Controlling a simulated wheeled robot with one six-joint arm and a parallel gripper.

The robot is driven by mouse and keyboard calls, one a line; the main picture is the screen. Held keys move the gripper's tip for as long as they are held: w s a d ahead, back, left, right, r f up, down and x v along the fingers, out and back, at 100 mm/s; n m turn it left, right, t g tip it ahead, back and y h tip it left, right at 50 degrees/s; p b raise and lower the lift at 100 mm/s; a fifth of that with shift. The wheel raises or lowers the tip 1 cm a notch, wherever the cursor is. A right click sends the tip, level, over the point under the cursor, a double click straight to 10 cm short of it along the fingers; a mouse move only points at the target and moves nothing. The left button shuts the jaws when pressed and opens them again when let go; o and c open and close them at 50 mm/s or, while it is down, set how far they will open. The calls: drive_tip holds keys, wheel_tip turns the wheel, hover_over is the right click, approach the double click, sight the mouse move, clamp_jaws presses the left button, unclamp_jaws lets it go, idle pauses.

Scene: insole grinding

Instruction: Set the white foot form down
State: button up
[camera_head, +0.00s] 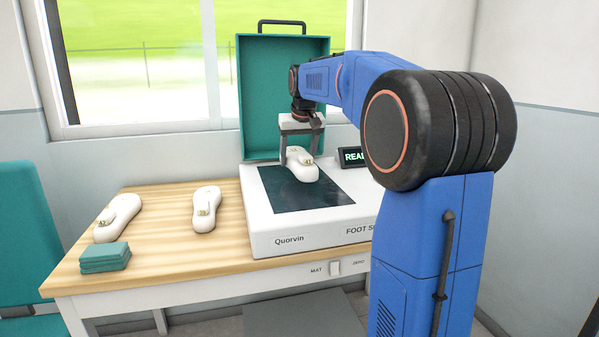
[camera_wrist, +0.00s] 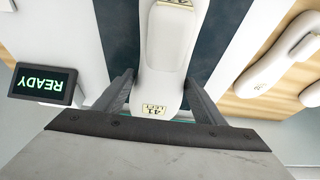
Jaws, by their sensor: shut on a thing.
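The white foot form (camera_head: 301,168) is over the dark mat (camera_head: 306,194) of the white foot scanner (camera_head: 268,219). My gripper (camera_head: 300,160) has come down over it from above and is shut on it, one finger on each side. In the wrist view, the foot form (camera_wrist: 166,70) lies between the fingers of my gripper (camera_wrist: 158,95), and a yellow label reading "41 LEFT" shows on it. I cannot tell whether its underside touches the mat.
Two other white foot forms, one at the left (camera_head: 118,217) and one nearer the scanner (camera_head: 206,208), lie on the wooden table (camera_head: 165,245). A stack of teal pads (camera_head: 105,258) sits at the front left. A small display (camera_head: 352,157) reads "READY". The scanner's teal lid (camera_head: 262,95) stands upright behind.

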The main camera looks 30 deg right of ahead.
drive_tip(key=shift+f, duration=2.25)
drive_tip(key=shift+f, duration=0.15)
drive_tip(key=o, duration=1.3)
drive_tip(key=v, duration=1.2)
drive_tip(key=shift+a, duration=0.1)
